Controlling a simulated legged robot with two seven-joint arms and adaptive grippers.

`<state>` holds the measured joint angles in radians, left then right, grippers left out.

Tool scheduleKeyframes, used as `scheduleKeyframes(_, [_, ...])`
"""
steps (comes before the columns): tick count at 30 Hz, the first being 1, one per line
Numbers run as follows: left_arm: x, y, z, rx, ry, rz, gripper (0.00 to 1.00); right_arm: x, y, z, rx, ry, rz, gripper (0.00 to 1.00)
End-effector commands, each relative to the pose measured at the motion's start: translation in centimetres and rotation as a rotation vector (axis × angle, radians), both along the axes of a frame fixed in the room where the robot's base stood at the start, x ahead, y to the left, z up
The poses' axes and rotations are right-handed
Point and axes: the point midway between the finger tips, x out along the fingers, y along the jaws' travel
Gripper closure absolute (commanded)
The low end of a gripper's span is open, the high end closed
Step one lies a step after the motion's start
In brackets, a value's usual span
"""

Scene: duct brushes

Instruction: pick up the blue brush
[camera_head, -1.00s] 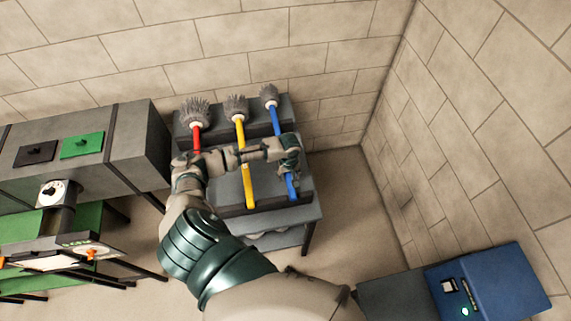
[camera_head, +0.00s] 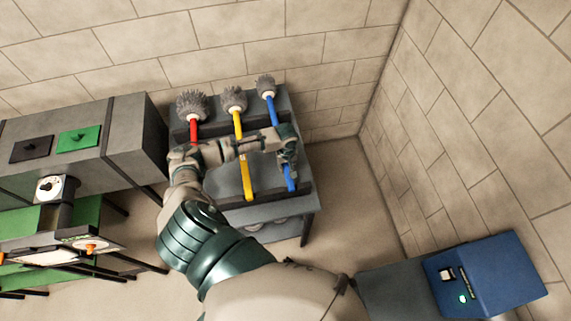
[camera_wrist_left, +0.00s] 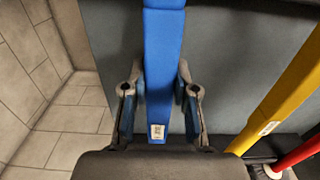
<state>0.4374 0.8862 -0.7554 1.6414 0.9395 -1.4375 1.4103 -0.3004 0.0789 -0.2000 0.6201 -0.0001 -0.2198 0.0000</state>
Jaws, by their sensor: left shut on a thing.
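The blue brush (camera_head: 271,108) has a grey bristle head at the far end and a blue handle, and it lies at the right of the rack. My left gripper (camera_head: 288,158) is at the handle's lower half. In the left wrist view the blue handle (camera_wrist_left: 163,70) runs between the two fingers of the left gripper (camera_wrist_left: 160,115), which is shut on it. A small label shows near the handle's end. The gripper hides part of the handle in the head view. My right gripper is not in view.
A yellow brush (camera_head: 238,120) and a red brush (camera_head: 193,128) lie to the left on the same dark rack (camera_head: 215,178). A grey duct (camera_head: 135,140) stands at the left. A blue box (camera_head: 490,280) is at the lower right. Brick walls close off the back and right.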

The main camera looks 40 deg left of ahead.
Motion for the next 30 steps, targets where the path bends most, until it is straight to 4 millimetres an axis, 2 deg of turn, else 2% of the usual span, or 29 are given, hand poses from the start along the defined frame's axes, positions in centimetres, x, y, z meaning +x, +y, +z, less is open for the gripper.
scheduleKeyframes(7, [0.1, 0.0, 3.1, 0.000, -0.004, 0.000, 1.00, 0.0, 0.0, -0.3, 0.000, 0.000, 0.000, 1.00])
scheduleKeyframes(21, [-11.1, -4.2, 3.9, 0.000, 0.003, -0.005, 1.00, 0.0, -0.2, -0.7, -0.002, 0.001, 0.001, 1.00])
scheduleKeyframes(24, [-12.8, -5.0, 4.2, -0.001, 0.002, -0.003, 1.00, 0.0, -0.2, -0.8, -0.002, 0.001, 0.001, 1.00])
scheduleKeyframes(30, [-14.6, -5.7, 4.7, -0.001, 0.001, -0.001, 1.00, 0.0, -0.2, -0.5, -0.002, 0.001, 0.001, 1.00])
